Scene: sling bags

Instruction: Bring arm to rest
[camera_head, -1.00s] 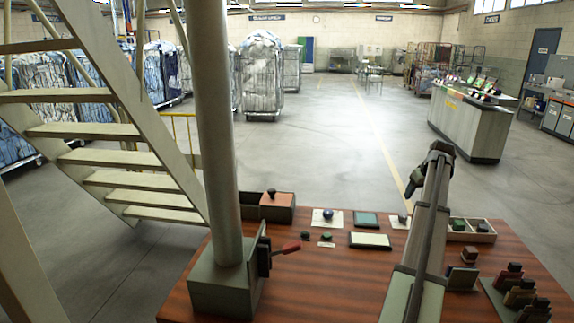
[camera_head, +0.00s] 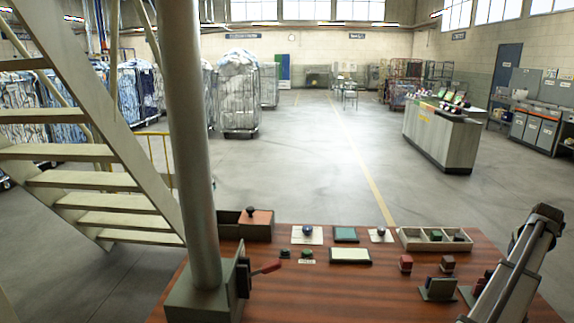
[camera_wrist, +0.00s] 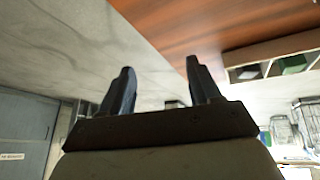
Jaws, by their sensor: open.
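My gripper (camera_wrist: 158,90) shows in the wrist view with its two dark fingers apart and nothing between them. Behind the fingers are the grey floor, a strip of the table and the room beyond. In the head view my arm rises at the right, over the right end of the wooden table (camera_head: 330,295). The fingers cannot be made out there.
On the table stand a post with a red-handled lever (camera_head: 265,268), a divided tray (camera_head: 410,243), a white pad (camera_head: 350,256), an open box (camera_head: 228,231) and several small stamps. Metal stairs (camera_head: 90,180) rise at left. Open floor lies beyond the table.

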